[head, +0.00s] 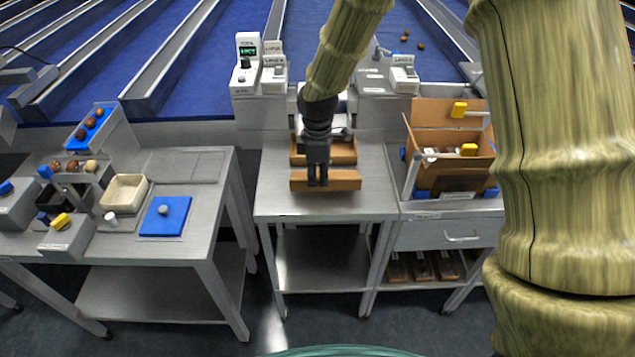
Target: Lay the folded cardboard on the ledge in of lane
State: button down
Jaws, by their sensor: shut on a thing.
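My gripper (318,184) points down over the middle steel table and is shut on a long, low brown piece that looks like the folded cardboard (344,181). Its fingers cover part of the piece's front face. I cannot tell whether the piece touches the tabletop. A second brown part (345,152) shows just behind it, partly hidden by the gripper; I cannot tell whether the two are joined. The grey ledge (190,133) runs behind the tables, at the near ends of the blue lanes (215,65).
Lane control boxes (247,78) and (403,80) stand at the back. An open carton (440,112) with yellow-handled things is at right. The left table holds a cream tray (124,207) and a blue mat (180,228). The middle table's front (325,205) is clear.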

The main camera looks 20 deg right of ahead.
jog(key=shift+f+p, duration=0.6)
jog(key=shift+f, duration=1.15)
jog(key=shift+f, duration=0.1)
jog(key=c, duration=1.5)
grip_release()
jog(key=shift+r+b, duration=1.4)
jog(key=shift+r, duration=4.75)
